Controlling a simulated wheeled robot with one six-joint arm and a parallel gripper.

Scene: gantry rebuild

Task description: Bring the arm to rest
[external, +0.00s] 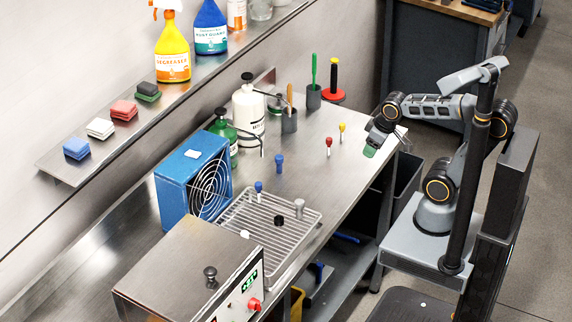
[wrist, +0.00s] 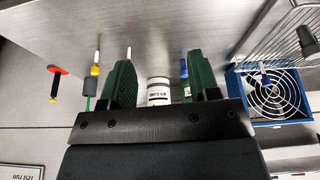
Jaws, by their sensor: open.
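My gripper (external: 371,150) hangs at the end of my bent arm, near the right front edge of the steel bench (external: 345,172) in the external view. In the wrist view its two green-padded fingers (wrist: 160,65) stand apart, with nothing held between them. A white bottle (wrist: 158,92) shows in the gap, farther off. My arm (external: 440,110) rises from its grey base and reaches left toward the bench. The red-topped pin (external: 328,145) and yellow-topped pin (external: 341,131) stand on the bench left of my gripper, apart from it.
A blue fan (external: 195,183), a wire rack (external: 262,222) and a steel box with a red knob (external: 190,268) stand along the bench. A dark cabinet (external: 425,50) is behind my arm. Open floor (external: 545,150) lies to the right.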

